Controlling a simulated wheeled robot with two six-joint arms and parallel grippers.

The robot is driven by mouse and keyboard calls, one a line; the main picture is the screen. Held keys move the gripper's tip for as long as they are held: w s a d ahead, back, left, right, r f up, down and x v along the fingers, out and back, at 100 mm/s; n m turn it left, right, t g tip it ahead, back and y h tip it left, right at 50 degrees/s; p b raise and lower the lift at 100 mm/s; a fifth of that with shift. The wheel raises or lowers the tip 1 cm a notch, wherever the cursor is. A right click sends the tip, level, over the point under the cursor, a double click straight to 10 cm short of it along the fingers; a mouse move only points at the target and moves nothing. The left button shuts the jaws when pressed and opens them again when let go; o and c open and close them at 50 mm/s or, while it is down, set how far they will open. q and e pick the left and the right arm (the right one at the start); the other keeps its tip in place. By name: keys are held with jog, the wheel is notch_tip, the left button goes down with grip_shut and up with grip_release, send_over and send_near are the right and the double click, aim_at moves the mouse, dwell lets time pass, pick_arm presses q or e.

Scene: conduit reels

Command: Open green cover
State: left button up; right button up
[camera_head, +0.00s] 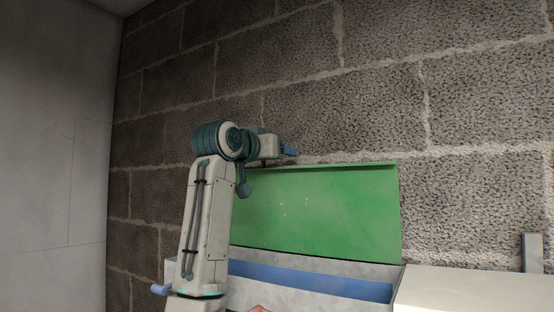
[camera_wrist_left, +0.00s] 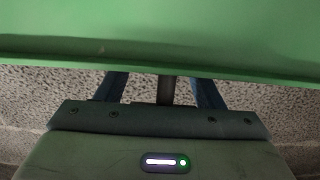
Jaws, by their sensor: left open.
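The green cover (camera_head: 320,215) stands raised and nearly upright along the back of a grey box (camera_head: 335,275) with a blue inside, in front of the block wall. My left gripper (camera_head: 291,151) is just above the cover's upper edge, toward its left part. In the left wrist view the green cover (camera_wrist_left: 160,30) fills the top, and its lipped edge crosses in front of the finger ends. The blue fingers of my left gripper (camera_wrist_left: 160,88) are apart, with nothing seen held between them. Contact with the cover cannot be told. My right gripper is not in view.
A rough block wall (camera_head: 480,110) stands close behind the cover. A pale flat-topped surface (camera_head: 475,290) adjoins the box on the right, with a grey upright piece (camera_head: 532,252) at the far right. A plain grey wall (camera_head: 55,150) is at the left.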

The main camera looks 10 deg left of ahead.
pick_arm(q)
jog(key=shift+s+a+r, duration=0.2)
jog(key=shift+s+r, duration=0.25)
jog(key=shift+s, duration=0.05)
jog(key=shift+s+a+r, duration=0.2)
jog(key=shift+s+r, duration=0.25)
jog(key=shift+s, duration=0.05)
jog(key=shift+s+a+r, duration=0.25)
jog(key=shift+s+r, duration=0.45)
jog(key=shift+s, duration=0.1)
jog(key=s+r, duration=0.1)
jog(key=s, duration=0.1)
jog(key=s+a+r, duration=0.1)
jog(key=r, duration=0.1)
jog(key=shift+s+a, duration=0.2)
jog(key=shift+s, duration=0.2)
jog(key=shift+w, duration=0.1)
